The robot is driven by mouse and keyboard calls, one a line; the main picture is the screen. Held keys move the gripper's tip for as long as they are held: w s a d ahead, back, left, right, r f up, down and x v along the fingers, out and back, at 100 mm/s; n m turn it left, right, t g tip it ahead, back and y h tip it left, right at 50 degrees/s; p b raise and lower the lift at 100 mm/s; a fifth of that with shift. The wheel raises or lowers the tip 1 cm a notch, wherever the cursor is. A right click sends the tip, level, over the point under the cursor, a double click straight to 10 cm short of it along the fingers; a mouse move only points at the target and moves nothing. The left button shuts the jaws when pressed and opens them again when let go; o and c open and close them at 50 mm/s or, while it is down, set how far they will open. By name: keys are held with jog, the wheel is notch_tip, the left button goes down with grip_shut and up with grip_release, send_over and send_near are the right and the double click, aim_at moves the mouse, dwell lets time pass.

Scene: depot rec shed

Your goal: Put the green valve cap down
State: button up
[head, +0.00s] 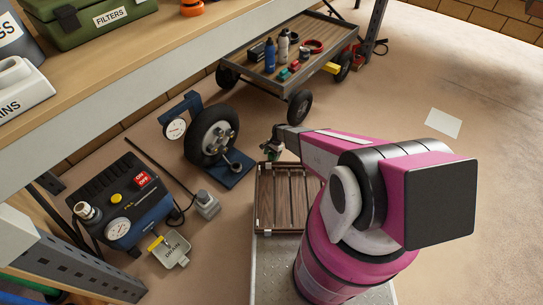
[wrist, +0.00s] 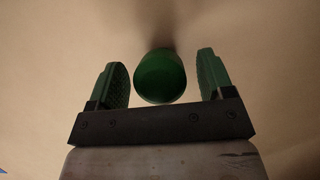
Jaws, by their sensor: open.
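The green valve cap (wrist: 161,77) shows in the wrist view as a rounded green piece between my two fingers, with a visible gap on each side. My gripper (wrist: 159,68) is open, its green ridged pads apart from the cap. Plain tan ground fills the view behind the cap, with a soft shadow beyond it. I cannot tell whether the cap rests on the ground. In the head view my gripper (head: 271,151) points down just past the far edge of the slatted wooden tray; the cap cannot be made out clearly there.
The slatted wooden tray (head: 282,197) lies near my arm. A wheel on a blue stand (head: 213,134) is left of my gripper, and a blue compressor (head: 119,209) further left. A cart (head: 283,70) with bottles stands behind. Floor at right is clear except a paper sheet (head: 443,123).

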jog(key=v, duration=1.2)
jog(key=s+d+r+n+t+h, duration=0.1)
jog(key=s+d+r+n, duration=0.2)
jog(key=r, duration=1)
jog(key=s+d+r+n+t+h, duration=0.1)
jog(key=s+d+r+n, duration=0.1)
jog(key=s+d+r, duration=0.5)
jog(key=s+d+r+n+t+h, duration=0.1)
jog(key=s+d+r+n, duration=0.2)
jog(key=s+r, duration=0.9)
jog(key=d+r, duration=0.3)
jog(key=r, duration=0.6)
jog(key=shift+n, duration=0.3)
